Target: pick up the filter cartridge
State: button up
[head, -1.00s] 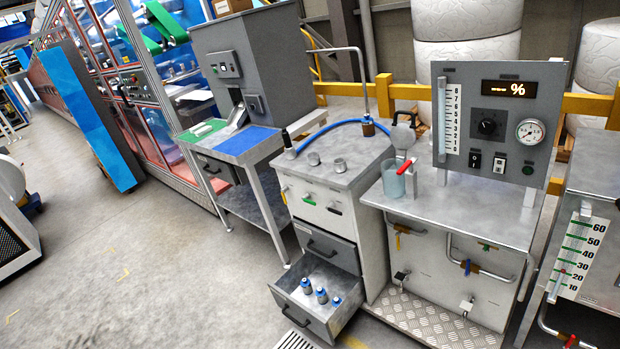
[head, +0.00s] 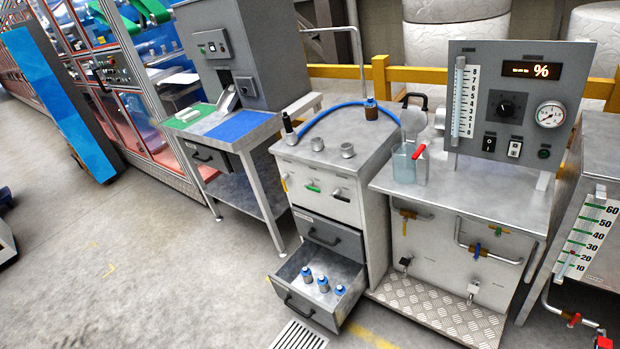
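Three small grey cylinders with blue tops stand in a row in an open bottom drawer (head: 312,318): a left one (head: 307,274), a middle one (head: 323,285) and a right one (head: 340,291). They look like cartridges, but they are too small for me to tell whether one is the filter cartridge. The drawer belongs to a grey cabinet (head: 330,200). My gripper is not in view.
A blue hose (head: 335,115) arches over the cabinet top. Right of it stands a bench (head: 465,190) with a gauge panel (head: 515,105) and a clear beaker (head: 404,165). A side table (head: 258,170) stands left. Open floor (head: 160,270) lies left of the drawer.

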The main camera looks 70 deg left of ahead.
aim_at(340, 289)
jog(key=u, duration=1.35)
jog(key=i, duration=1)
jog(key=u, duration=0.05)
